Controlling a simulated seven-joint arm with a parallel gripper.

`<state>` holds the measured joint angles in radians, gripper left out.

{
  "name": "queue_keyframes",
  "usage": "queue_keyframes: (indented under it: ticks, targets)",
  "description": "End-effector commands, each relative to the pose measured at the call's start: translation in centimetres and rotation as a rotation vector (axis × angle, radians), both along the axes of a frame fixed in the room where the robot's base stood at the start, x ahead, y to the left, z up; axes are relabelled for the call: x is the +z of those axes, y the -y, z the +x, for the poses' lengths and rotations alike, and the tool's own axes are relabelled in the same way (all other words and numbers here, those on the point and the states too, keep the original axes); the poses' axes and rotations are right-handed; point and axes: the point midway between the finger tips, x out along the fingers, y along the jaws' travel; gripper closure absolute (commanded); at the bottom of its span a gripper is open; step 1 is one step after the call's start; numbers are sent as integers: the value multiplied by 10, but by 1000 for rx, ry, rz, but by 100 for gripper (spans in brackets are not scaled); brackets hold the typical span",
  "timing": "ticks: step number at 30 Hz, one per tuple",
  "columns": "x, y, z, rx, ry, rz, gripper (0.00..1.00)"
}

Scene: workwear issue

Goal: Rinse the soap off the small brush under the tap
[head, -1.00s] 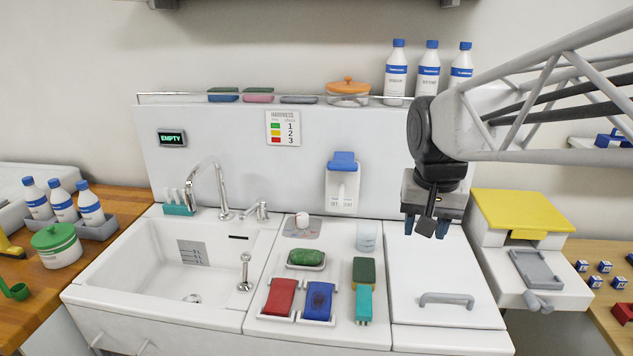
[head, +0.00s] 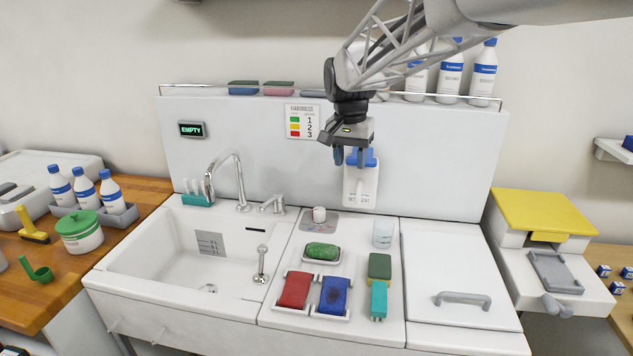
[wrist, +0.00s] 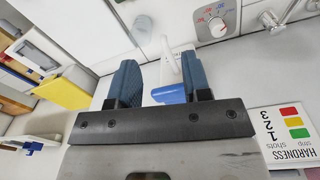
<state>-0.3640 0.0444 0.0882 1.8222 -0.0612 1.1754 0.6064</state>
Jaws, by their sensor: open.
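My gripper (head: 351,157) is open and empty, in the air in front of the blue-topped white dispenser (head: 360,185) on the back panel. In the wrist view my gripper (wrist: 158,75) has its blue fingers apart, with the dispenser's blue part (wrist: 168,94) showing between them. The curved metal tap (head: 228,168) stands behind the white sink basin (head: 150,255); I see no water running. I cannot tell for sure which thing is the small brush. A teal piece (head: 379,300) lies by a green-topped block (head: 380,266), and a yellow tool (head: 33,233) lies far left.
Red (head: 295,289) and blue (head: 334,295) pads lie on the counter before a green soap-like block (head: 322,251). A clear cup (head: 382,234) stands behind. Bottles (head: 449,75) line the shelf above. The lid at right (head: 445,255) is clear.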

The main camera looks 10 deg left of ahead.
Motion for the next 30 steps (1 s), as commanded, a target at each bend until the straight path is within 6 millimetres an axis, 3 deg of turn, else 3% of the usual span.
queue_keyframes:
  ticks: [15,30]
  targets:
    - [-35,-127,80,-59,-42,-39,56]
    - [-86,-252,126,-117,-68,-86,56]
